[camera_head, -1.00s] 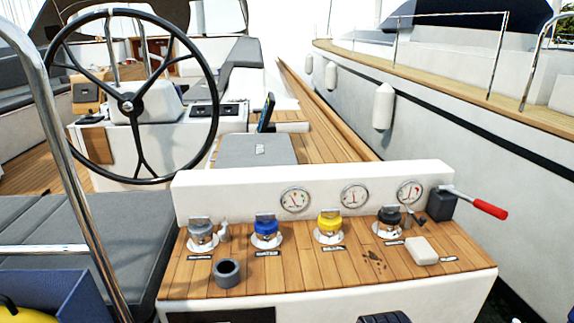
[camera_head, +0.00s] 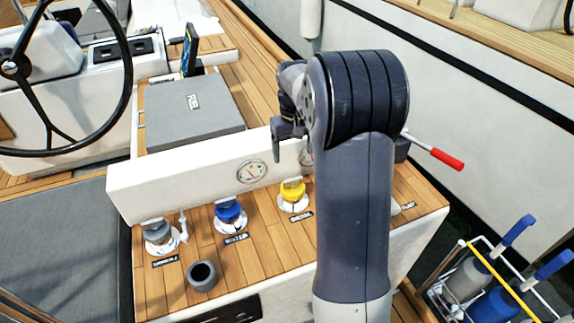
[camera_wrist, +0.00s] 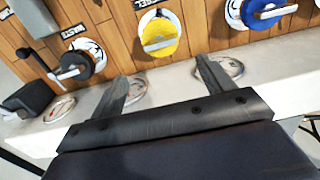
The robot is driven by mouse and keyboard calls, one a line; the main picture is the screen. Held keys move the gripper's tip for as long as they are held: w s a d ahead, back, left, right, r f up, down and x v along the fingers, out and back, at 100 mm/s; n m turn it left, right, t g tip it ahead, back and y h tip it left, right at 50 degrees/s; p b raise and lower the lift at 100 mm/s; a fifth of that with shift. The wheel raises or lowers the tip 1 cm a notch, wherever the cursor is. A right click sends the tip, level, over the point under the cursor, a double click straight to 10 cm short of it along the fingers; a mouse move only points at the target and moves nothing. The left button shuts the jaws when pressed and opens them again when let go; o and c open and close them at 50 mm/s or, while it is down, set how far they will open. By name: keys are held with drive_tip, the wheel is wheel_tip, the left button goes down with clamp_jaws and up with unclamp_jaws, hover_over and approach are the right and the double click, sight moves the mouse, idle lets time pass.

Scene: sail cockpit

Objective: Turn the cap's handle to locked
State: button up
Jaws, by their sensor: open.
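Several caps stand on a wooden-topped console. In the head view I see a grey cap (camera_head: 157,232), a blue cap (camera_head: 229,211) and a yellow cap (camera_head: 293,190); my arm hides the black one. The wrist view shows the black cap (camera_wrist: 75,64) with its handle at left, the yellow cap (camera_wrist: 160,36) with a pale handle bar across it, and part of the blue cap (camera_wrist: 266,10). My gripper (camera_wrist: 163,70) is open and empty, its fingertips apart and pointing toward the yellow cap's side. In the head view my gripper (camera_head: 288,140) hangs over the gauge panel.
A white panel (camera_head: 150,185) with round gauges rises behind the caps. A red-handled lever (camera_head: 440,156) sticks out at right. A grey cup holder (camera_head: 202,275) is in front. A steering wheel (camera_head: 60,80) stands at left, and a rack with bottles (camera_head: 490,285) at lower right.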

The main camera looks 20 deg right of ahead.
sight(293, 179)
wheel_tip(293, 179, down, 11)
drive_tip(key=shift+r, duration=0.2)
drive_tip(key=shift+c, duration=0.5)
